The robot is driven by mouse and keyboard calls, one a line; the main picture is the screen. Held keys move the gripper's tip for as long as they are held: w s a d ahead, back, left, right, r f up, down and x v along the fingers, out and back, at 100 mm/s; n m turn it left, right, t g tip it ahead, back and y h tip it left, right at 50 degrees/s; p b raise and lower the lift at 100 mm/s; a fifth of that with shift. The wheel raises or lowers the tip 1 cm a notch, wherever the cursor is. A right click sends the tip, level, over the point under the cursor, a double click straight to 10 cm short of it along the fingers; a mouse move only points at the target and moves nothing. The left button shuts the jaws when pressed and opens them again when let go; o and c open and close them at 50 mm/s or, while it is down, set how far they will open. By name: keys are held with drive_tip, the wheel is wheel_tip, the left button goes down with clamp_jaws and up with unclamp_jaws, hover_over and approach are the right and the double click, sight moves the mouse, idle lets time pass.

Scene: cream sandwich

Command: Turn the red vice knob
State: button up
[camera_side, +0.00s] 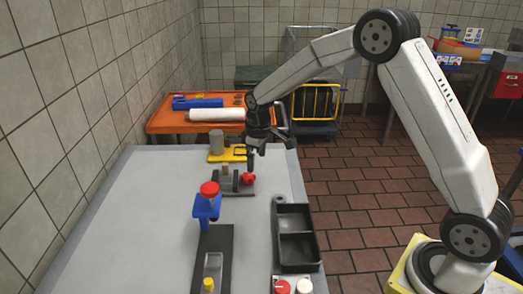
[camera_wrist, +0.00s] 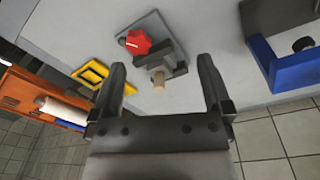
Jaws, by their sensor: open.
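The red vice knob (camera_side: 248,178) sits at the right end of a small dark grey vice (camera_side: 226,185) on the table. In the wrist view the red knob (camera_wrist: 136,41) shows beyond and between my fingers, toward the left one. The vice's jaws (camera_wrist: 170,60) hold a tan peg (camera_wrist: 159,80), which also shows in the side view (camera_side: 225,170). My gripper (camera_side: 252,160) hangs just above the knob in the side view. In the wrist view my gripper (camera_wrist: 161,66) is open, with nothing between its fingers. Contact with the knob cannot be seen.
A blue stand with a red top (camera_side: 207,203) is in front of the vice. A black tray (camera_side: 277,237) lies to the right, with a red and a white button (camera_side: 293,287) near it. A yellow holder with a grey cylinder (camera_side: 217,148) stands behind. The table's left part is clear.

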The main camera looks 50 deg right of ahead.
drive_tip(key=s+a+m+t, duration=0.1)
drive_tip(key=s+a+m, duration=0.1)
drive_tip(key=s, duration=0.8)
drive_tip(key=s+a+r+m, duration=0.1)
drive_tip(key=s+a, duration=0.1)
drive_tip(key=s, duration=0.9)
drive_tip(key=shift+s+m+t, duration=0.15)
drive_tip(key=shift+m+t, duration=0.25)
drive_tip(key=n+g, duration=0.2)
drive_tip(key=n, duration=1)
approach(249, 175)
drive_tip(key=shift+s+a+f, duration=0.35)
drive_tip(key=shift+s, duration=0.1)
drive_tip(key=shift+w+d+f+n+g, duration=0.3)
drive_tip(key=shift+w+d+n, duration=0.1)
drive_tip(key=shift+w, duration=0.25)
drive_tip(key=shift+f, duration=0.1)
drive_tip(key=shift+f, duration=3.8)
